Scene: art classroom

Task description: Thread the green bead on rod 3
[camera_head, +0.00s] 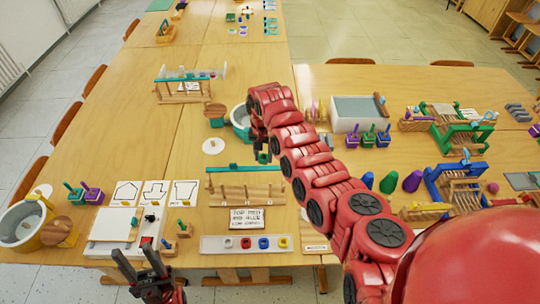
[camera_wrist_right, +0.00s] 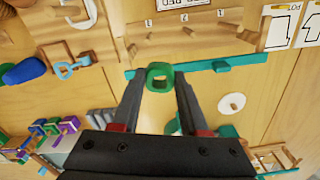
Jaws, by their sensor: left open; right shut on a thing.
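The green bead (camera_wrist_right: 160,76) is a small ring held between the fingertips of my right gripper (camera_wrist_right: 158,82) in the right wrist view. In the head view, my right gripper (camera_head: 262,150) is above the table, just behind the right end of the rod stand. The rod stand (camera_head: 245,191) is a wooden board with several upright rods and a teal bar (camera_head: 230,168) behind it. The wrist view shows the stand (camera_wrist_right: 190,45) with small number labels; the bead appears in front of the teal bar, apart from the rods. My left gripper (camera_head: 139,266) is open and empty at the front left.
A white disc (camera_head: 213,146) lies behind the stand.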

